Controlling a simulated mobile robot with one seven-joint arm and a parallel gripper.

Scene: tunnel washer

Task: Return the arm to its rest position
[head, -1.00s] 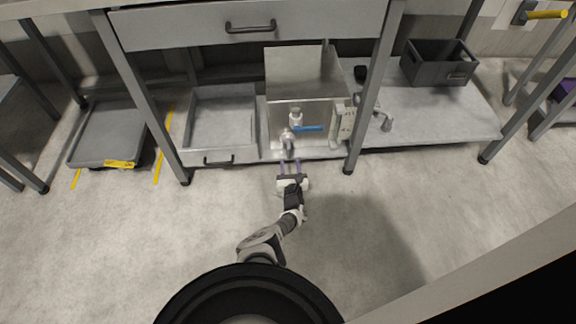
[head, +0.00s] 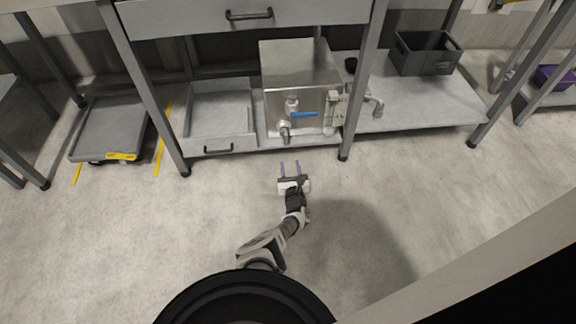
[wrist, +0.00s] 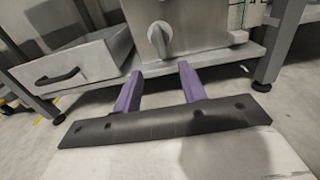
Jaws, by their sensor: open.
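My gripper (head: 290,168) is open and empty, low over the floor in front of the table frame. In the head view my arm reaches forward from the bottom centre. The two purple fingers (wrist: 160,88) show in the wrist view, spread apart with nothing between them. They point toward the metal box (head: 300,85) on the lower shelf and are apart from it.
An open grey drawer (head: 219,146) stands left of the box. A dark bin (head: 428,68) sits on the shelf (head: 425,118) at right. Table legs (head: 347,150) flank the box. A grey wheeled tray (head: 108,130) stands at far left. The floor (head: 390,210) around my arm is clear.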

